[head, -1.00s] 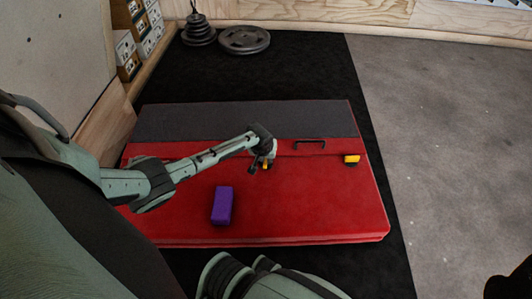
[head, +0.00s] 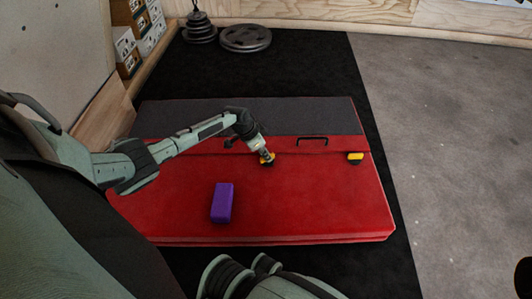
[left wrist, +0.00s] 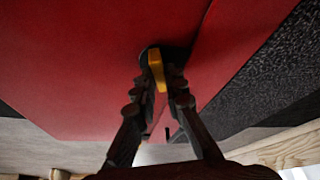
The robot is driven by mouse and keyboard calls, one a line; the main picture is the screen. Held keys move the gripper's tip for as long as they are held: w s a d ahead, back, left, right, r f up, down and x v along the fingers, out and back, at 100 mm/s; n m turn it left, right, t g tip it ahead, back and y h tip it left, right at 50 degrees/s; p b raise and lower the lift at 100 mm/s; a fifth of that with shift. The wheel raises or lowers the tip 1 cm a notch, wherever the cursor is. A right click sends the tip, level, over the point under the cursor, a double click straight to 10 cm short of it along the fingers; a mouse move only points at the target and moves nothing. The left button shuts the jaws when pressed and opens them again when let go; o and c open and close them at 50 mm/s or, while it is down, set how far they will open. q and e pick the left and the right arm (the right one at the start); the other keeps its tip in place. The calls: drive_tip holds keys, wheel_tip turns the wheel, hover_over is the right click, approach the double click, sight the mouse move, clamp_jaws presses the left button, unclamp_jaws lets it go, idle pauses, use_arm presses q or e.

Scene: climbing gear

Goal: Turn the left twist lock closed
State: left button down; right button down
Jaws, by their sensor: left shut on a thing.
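A red case or crash pad (head: 300,205) lies flat on the floor with a dark grey strip along its far side. The left twist lock (head: 269,159) is yellow on a dark round base, near the middle of the red top. My left gripper (head: 265,155) is at this lock. In the left wrist view the gripper (left wrist: 158,82) has its two fingers on either side of the yellow tab of the lock (left wrist: 156,66), shut on it. A second yellow lock (head: 355,157) sits to the right. My right gripper is not in view.
A purple block (head: 222,203) lies on the red top, in front of and left of the lock. A dark handle (head: 313,140) stands between the two locks. Weight plates (head: 245,38) lie on the black mat behind.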

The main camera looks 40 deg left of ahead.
use_arm(q)
drive_tip(key=shift+m+g+h, duration=0.3)
drive_tip(key=shift+m+h, duration=0.2)
drive_tip(key=shift+m, duration=0.7)
drive_tip(key=shift+a+m+g, duration=0.1)
drive_tip(key=shift+m+g, duration=0.3)
drive_tip(key=shift+m, duration=0.7)
drive_tip(key=shift+f, duration=0.1)
drive_tip(key=c, duration=1.6)
unclamp_jaws()
drive_tip(key=shift+h, duration=0.3)
drive_tip(key=v, duration=1.2)
